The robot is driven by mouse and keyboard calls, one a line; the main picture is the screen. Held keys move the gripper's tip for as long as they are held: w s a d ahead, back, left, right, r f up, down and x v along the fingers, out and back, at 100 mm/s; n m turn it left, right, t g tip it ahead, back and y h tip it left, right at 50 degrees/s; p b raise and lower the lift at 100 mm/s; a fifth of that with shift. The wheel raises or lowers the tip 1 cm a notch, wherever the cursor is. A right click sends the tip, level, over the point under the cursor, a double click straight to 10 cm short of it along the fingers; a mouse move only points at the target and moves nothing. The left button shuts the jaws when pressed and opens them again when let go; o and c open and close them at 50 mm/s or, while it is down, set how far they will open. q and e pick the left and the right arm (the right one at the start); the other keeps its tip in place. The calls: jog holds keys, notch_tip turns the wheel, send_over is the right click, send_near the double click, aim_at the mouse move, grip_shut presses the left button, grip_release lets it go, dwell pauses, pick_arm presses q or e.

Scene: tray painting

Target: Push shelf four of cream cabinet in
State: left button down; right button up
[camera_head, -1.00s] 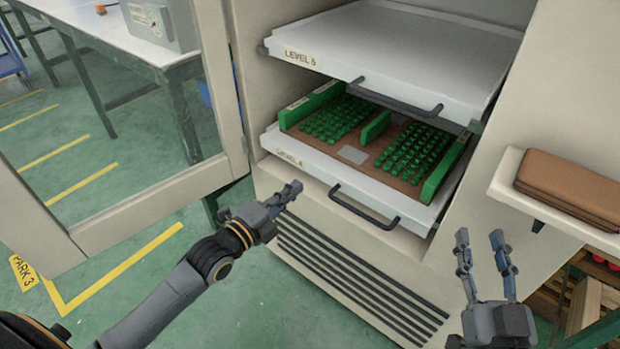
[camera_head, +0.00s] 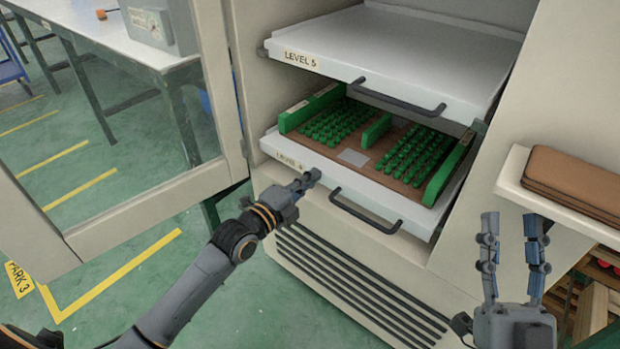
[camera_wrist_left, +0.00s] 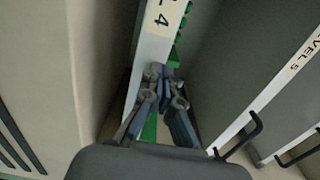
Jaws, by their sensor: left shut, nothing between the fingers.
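The level 4 shelf (camera_head: 330,180) of the cream cabinet (camera_head: 420,262) sticks out of the opening. It carries a brown board with several green pieces in rows and has a dark bar handle (camera_head: 364,212) on its front. My left gripper (camera_head: 307,181) is shut and empty, at the shelf's front edge left of the handle. In the left wrist view its fingertips (camera_wrist_left: 160,76) are close to the shelf's white front (camera_wrist_left: 152,55); I cannot tell if they touch. My right gripper (camera_head: 512,226) is open and empty, to the right in front of the cabinet.
The level 5 shelf (camera_head: 300,45) also sticks out above, with its own handle (camera_head: 400,98). The glass cabinet door (camera_head: 120,190) stands open at left. A white ledge (camera_head: 515,175) with a brown case (camera_head: 575,185) juts out at right.

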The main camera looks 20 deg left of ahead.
aim_at(324, 165)
pick_arm(q)
jog(key=p+x, duration=0.1)
jog(key=x, duration=0.4)
jog(key=shift+w+r, duration=0.1)
jog(key=shift+w, duration=0.05)
jog(key=shift+r, duration=0.15)
pick_arm(e)
jog(key=f+g, duration=0.1)
jog(key=w+f+g, duration=0.1)
jog(key=w+f, duration=0.1)
jog(key=shift+a+f+g+h, duration=0.15)
jog(key=shift+f+g+h, duration=0.15)
jog(key=shift+g, duration=0.1)
pick_arm(q)
jog(key=shift+r, duration=0.1)
